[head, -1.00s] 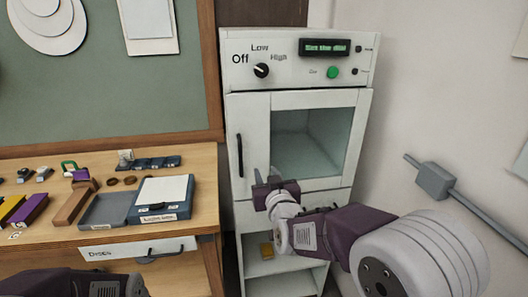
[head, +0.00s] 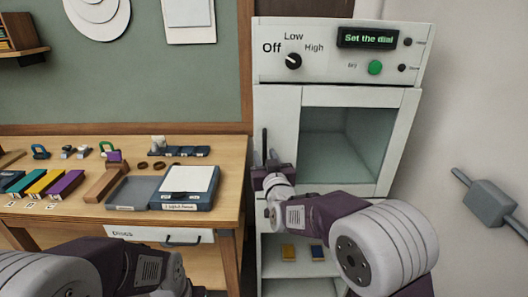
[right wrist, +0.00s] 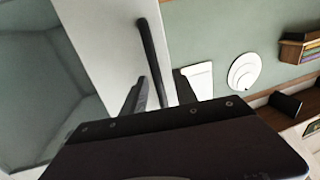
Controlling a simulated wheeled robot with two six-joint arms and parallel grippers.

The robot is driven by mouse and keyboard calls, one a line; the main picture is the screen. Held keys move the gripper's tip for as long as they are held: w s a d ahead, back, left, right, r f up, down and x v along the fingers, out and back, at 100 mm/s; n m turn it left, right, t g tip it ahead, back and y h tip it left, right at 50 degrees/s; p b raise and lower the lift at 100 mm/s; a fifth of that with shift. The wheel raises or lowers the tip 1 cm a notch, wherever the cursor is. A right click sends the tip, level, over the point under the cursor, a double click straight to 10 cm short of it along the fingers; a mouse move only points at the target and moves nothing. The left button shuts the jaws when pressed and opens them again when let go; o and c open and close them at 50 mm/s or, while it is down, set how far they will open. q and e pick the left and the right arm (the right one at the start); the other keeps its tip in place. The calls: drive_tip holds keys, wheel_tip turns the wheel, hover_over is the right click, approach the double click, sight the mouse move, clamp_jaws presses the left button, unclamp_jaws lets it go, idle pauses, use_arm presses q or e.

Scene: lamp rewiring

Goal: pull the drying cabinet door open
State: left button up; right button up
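The white drying cabinet (head: 280,72) stands at the right of the head view. Its door (head: 287,125) looks shut and has a large window (head: 348,140). The upright black door handle (head: 264,140) is on the door's left side. My right gripper (head: 269,165) is at the handle's lower part. In the right wrist view the handle (right wrist: 150,55) runs between the two spread fingers (right wrist: 158,93), with a gap showing on each side. My left arm shows at the lower left of the head view, but its fingertips do not.
A wooden workbench (head: 225,190) stands left of the cabinet, holding a grey tray (head: 135,192), a lidded box (head: 188,182) and coloured blocks (head: 45,182). An open shelf below the door holds small yellow (head: 288,252) and dark pieces. A grey box (head: 488,203) is on the right wall.

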drive_tip(key=shift+w+a, duration=0.15)
drive_tip(key=shift+w, duration=0.4)
drive_tip(key=shift+w+f, duration=0.1)
drive_tip(key=shift+w, duration=0.25)
clamp_jaws()
drive_tip(key=shift+s, duration=0.1)
idle(0.7)
